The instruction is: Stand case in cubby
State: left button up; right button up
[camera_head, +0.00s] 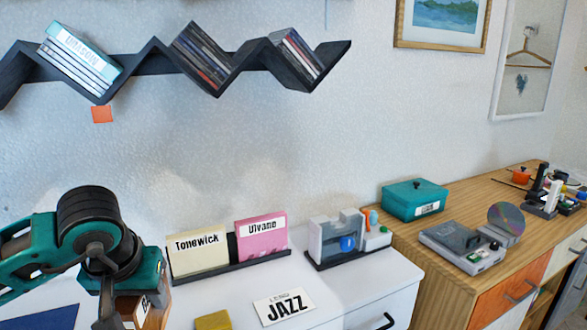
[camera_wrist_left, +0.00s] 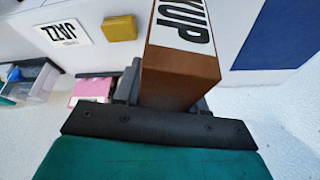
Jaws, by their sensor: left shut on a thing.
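My left gripper (camera_head: 135,294) is low at the left of the head view, over the white cabinet near the wall. It is shut on a brown case (camera_head: 130,309), partly hidden by the gripper. In the left wrist view the case (camera_wrist_left: 172,70) sits between the fingers, with a white label ending in "KUP". A dark zigzag wall shelf (camera_head: 148,62) has V-shaped cubbies, well above the gripper. Its left V holds white and teal cases (camera_head: 80,60); the other Vs hold dark cases (camera_head: 203,55) and more cases (camera_head: 296,54). My right gripper is not in view.
An orange tag (camera_head: 102,114) is below the shelf.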

pick_arm(q)
jog(key=s+d+f+m+h, duration=0.1)
jog(key=s+d+f+m, duration=0.1)
jog(key=d+f, duration=0.3)
jog(key=shift+d, duration=0.8)
jog(key=shift+w+r, duration=0.1)
jog(key=shift+a, duration=0.15)
